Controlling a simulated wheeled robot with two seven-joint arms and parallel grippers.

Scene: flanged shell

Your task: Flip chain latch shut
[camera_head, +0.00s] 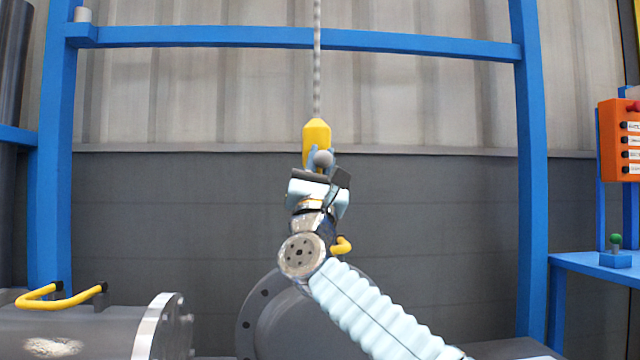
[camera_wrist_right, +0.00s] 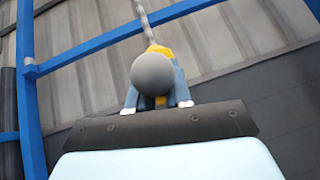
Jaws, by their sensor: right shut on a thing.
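The chain (camera_head: 317,60) hangs straight down from above, with a yellow block (camera_head: 316,133) at its lower end. A grey ball (camera_head: 323,158) sits at the front of the block's lower part. My right gripper (camera_head: 318,168) is raised to the block and shut on the grey ball or the part just behind it; its palm hides the lower part. In the right wrist view the grey ball (camera_wrist_right: 153,74) is between the fingers, with the yellow block (camera_wrist_right: 160,51) and chain (camera_wrist_right: 144,18) behind. I cannot tell the latch's position. My left gripper is not in view.
A blue frame (camera_head: 300,38) stands around the chain. Below are a flanged grey shell (camera_head: 80,330) with a yellow handle (camera_head: 50,295) at left and another flange (camera_head: 265,320) behind my arm. An orange control box (camera_head: 618,140) and blue table (camera_head: 600,268) are at right.

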